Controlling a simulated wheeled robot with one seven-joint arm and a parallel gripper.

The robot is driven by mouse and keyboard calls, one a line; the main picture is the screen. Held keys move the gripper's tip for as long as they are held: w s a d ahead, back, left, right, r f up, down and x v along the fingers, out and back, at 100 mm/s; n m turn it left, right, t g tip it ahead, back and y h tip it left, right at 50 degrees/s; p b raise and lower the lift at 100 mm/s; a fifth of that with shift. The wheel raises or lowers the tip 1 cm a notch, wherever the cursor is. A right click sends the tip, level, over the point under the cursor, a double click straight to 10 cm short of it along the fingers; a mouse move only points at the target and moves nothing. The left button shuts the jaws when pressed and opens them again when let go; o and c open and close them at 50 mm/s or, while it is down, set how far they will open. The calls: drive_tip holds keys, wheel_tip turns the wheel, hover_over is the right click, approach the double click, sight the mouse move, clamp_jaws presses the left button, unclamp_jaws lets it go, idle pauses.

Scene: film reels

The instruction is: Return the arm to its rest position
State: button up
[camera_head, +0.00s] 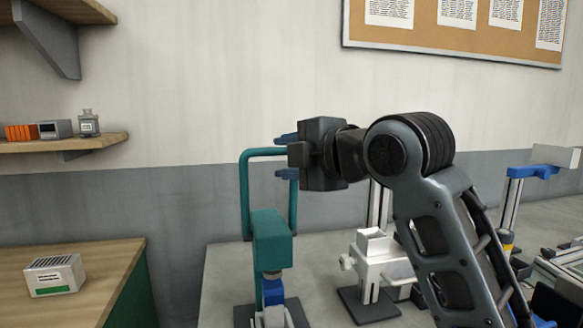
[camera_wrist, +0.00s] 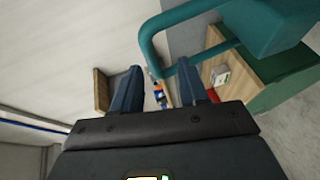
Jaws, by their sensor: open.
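My arm (camera_head: 445,235) reaches up and to the left from the lower right of the head view. My gripper (camera_head: 284,156) is at its end, held level in the air with the blue fingers apart, one above the other. It is right at the top right corner of a teal tube loop (camera_head: 246,190) rising from a teal stand. In the wrist view my gripper (camera_wrist: 160,75) shows no object clamped. The teal loop (camera_wrist: 190,12) bends in between the fingers in that picture; I cannot tell whether it touches them.
The teal stand (camera_head: 272,240) is on a grey bench (camera_head: 222,280), with a white device (camera_head: 380,262) to its right. A blue-topped post (camera_head: 533,171) stands farther right. A wooden-topped cabinet (camera_head: 100,268) holds a small white box (camera_head: 55,275). Shelves (camera_head: 65,144) hang at left.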

drive_tip(key=s+d+f+m+t+h, duration=0.15)
drive_tip(key=s+d+f+m, duration=0.25)
drive_tip(key=s+f+m, duration=0.45)
drive_tip(key=s+d+f+m+t+h, duration=0.1)
drive_tip(key=s+d+f+m+h, duration=0.25)
drive_tip(key=f, duration=0.85)
drive_tip(key=s+d+f+m+t, duration=0.1)
drive_tip(key=s+d+f+m, duration=0.4)
drive_tip(key=s+f, duration=0.4)
drive_tip(key=s+d+f+m+h, duration=0.2)
drive_tip(key=s+d+f, duration=0.1)
drive_tip(key=s, duration=0.4)
drive_tip(key=s+d+f+m+h, duration=0.1)
drive_tip(key=s+d+f+m, duration=0.2)
drive_tip(key=s, duration=0.3)
drive_tip(key=s+d+r+m+h, duration=0.1)
drive_tip(key=s+d+r, duration=0.1)
drive_tip(key=s, duration=0.6)
drive_tip(key=s+d+r+m, duration=0.1)
drive_tip(key=s+d+r, duration=0.1)
drive_tip(key=s, duration=0.7)
drive_tip(key=shift+d+r+m+g+h, duration=0.15)
drive_tip(key=shift+d+m+g+h, duration=0.25)
drive_tip(key=shift+d, duration=0.5)
